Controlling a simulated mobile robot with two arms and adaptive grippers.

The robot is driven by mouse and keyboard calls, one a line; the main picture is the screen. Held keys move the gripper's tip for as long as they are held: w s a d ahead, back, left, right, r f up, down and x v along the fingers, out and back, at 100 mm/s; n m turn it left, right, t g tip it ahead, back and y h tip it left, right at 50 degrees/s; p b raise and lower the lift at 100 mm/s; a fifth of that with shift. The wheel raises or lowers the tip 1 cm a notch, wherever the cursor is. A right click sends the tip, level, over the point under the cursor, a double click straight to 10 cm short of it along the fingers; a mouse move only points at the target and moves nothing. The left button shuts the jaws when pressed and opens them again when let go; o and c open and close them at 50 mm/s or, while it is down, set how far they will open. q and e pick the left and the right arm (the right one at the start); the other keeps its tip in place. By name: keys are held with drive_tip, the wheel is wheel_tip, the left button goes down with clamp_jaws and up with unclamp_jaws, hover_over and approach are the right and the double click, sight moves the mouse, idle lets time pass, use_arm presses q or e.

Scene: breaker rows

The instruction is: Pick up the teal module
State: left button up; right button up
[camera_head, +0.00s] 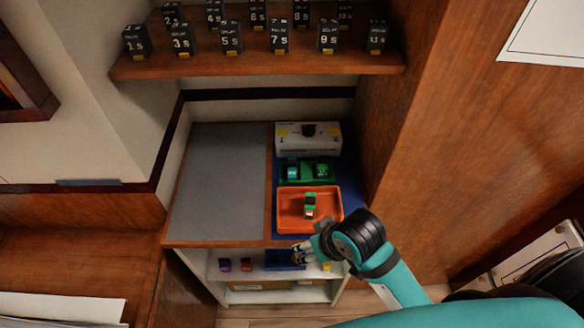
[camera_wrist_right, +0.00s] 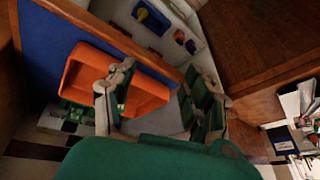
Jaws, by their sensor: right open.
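The teal module (camera_head: 291,171) sits at the left end of a green tray (camera_head: 306,182) on the right side of the counter. A green module (camera_head: 323,170) is beside it in the same tray. Another green module (camera_head: 310,200) with a red part lies in the orange tray (camera_head: 284,222) in front. My right gripper (camera_head: 303,251) is open and empty, at the counter's front edge, nearer than the orange tray and apart from the teal module. In the right wrist view its spread fingers (camera_wrist_right: 160,92) overlap the orange tray (camera_wrist_right: 85,72); I cannot pick out the teal module there.
A white box (camera_head: 308,146) with a black knob stands behind the green tray. A grey mat (camera_head: 220,180) on the left is bare. Numbered black modules (camera_head: 230,38) line the upper shelf. A lower shelf holds a blue tray (camera_head: 282,261) and small coloured modules (camera_head: 225,265).

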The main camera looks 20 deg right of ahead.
drive_tip(key=w+a+r, duration=0.3)
drive_tip(key=w+a, duration=0.1)
drive_tip(key=w, duration=0.2)
drive_tip(key=m+h, duration=0.3)
drive_tip(key=m, duration=0.2)
approach(292, 160)
drive_tip(key=p+x, duration=0.1)
drive_tip(key=x, duration=0.4)
drive_tip(key=shift+s+d+f+p, duration=0.1)
drive_tip(key=shift+f+p, duration=0.15)
drive_tip(key=shift+p, duration=0.1)
drive_tip(key=p+x, duration=0.1)
drive_tip(key=x, duration=0.3)
drive_tip(key=shift+w+f+p, duration=0.25)
drive_tip(key=shift+w+p, duration=0.1)
drive_tip(key=shift+p, duration=0.05)
drive_tip(key=shift+w+f, duration=0.1)
drive_tip(key=shift+f, duration=0.15)
use_arm(q)
drive_tip(key=r, duration=0.3)
drive_tip(key=shift+s+d+r, duration=0.15)
drive_tip(key=shift+s+r, duration=0.05)
drive_tip(key=shift+s, duration=0.15)
use_arm(e)
clamp_jaws()
